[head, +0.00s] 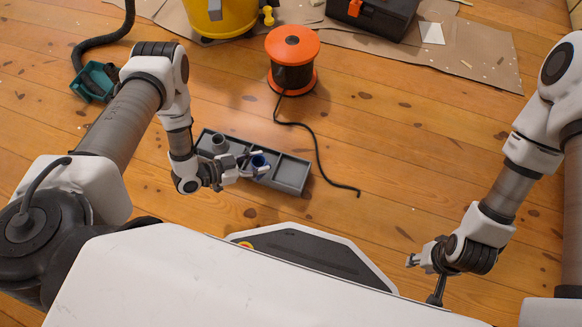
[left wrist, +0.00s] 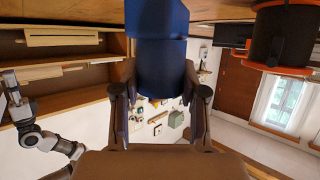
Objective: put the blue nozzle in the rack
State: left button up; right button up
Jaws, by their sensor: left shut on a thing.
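The grey rack (head: 289,176) lies on the wooden floor, a tray with compartments in a row. A grey nozzle piece (head: 219,143) stands in its left compartment; the right compartment is empty. My left gripper (head: 250,165) is shut on the blue nozzle (head: 260,161) at the middle compartment. I cannot tell whether the nozzle touches the rack floor. In the left wrist view the blue nozzle (left wrist: 157,60) stands between the fingers of my left gripper (left wrist: 159,95). My right gripper (head: 424,276) is apart from the rack, low at the right, with its fingers spread and empty.
An orange and black cable reel (head: 292,58) stands behind the rack, its black cable (head: 317,150) running past the rack's right side. A yellow container (head: 220,15), a black toolbox (head: 375,15) and a teal piece (head: 93,80) lie further back. Floor right of the cable is clear.

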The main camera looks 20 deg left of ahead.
pick_arm(q)
jog(key=w+d+b, duration=0.1)
jog(key=d, duration=0.2)
jog(key=w+d+f+b, duration=0.1)
jog(key=w+d, duration=0.1)
jog(key=w+d+b, duration=0.1)
jog(key=d, duration=0.2)
jog(key=shift+w+d+f+b, duration=0.3)
jog(key=shift+d+f+b, duration=0.05)
jog(key=shift+f+b, duration=0.05)
notch_tip(320, 180, down, 3)
jog(key=shift+b, duration=1.25)
jog(key=shift+r, duration=0.15)
jog(key=o, duration=1.2)
jog(key=shift+c, duration=0.2)
